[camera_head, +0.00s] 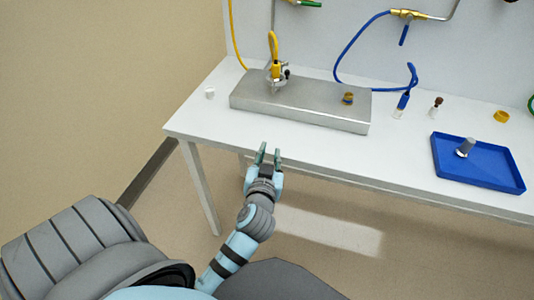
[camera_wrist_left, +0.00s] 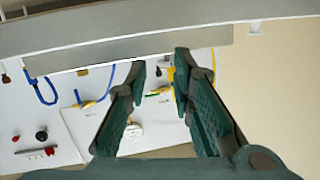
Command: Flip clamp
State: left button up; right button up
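A small silver clamp-like fitting (camera_head: 277,77) stands on the left part of a grey metal block (camera_head: 322,107) on the white table. A thick yellow upright piece (camera_head: 273,46) rises from it; I cannot tell whether this is a handle or a hose end. My left gripper (camera_head: 268,154) is in front of the table's front edge, apart from the block and fitting. It is open and empty, and its two green fingers also show spread in the left wrist view (camera_wrist_left: 160,65). The fitting is not clear in the wrist view. My right gripper is not in view.
A blue tray (camera_head: 447,169) with a grey cylinder (camera_head: 465,147) stands at the right. A brass ring (camera_head: 348,98) is on the block. Blue-capped (camera_head: 403,101) and dark-topped (camera_head: 436,106) vials, a yellow ring (camera_head: 501,116) and white cap (camera_head: 210,93) stand around. A blue hose (camera_head: 347,52) hangs behind.

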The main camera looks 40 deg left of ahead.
pick_arm(q)
jog(key=shift+d+f+m+h, duration=0.25)
jog(key=shift+f, duration=0.65)
jog(key=shift+d+f+m+h, duration=0.2)
jog(key=shift+f+m+h, duration=0.05)
jog(key=shift+f, duration=0.65)
jog(key=shift+w, duration=0.1)
jog(key=s+d+f+m+g+h, duration=0.15)
jog(key=s+f, duration=0.25)
jog(key=f, duration=0.5)
jog(key=s+d+f+m+g+h, duration=0.1)
jog(key=s+f+g, duration=0.25)
jog(key=f, duration=0.55)
jog(key=s+d+f+m+g+h, duration=0.15)
jog(key=s+f, duration=0.25)
jog(key=f, duration=0.4)
jog(key=s+f+g, duration=0.2)
jog(key=s+f, duration=0.2)
jog(key=s, duration=0.5)
jog(key=s+f+g+h, duration=0.1)
jog(key=s+f+g, duration=0.1)
jog(key=s+f, duration=0.3)
jog(key=s+f+g+h, duration=0.1)
jog(key=s+f, duration=0.4)
jog(key=s, duration=0.8)
jog(key=shift+s+a+g+p, duration=0.35)
jog(key=shift+a+g+p, duration=0.1)
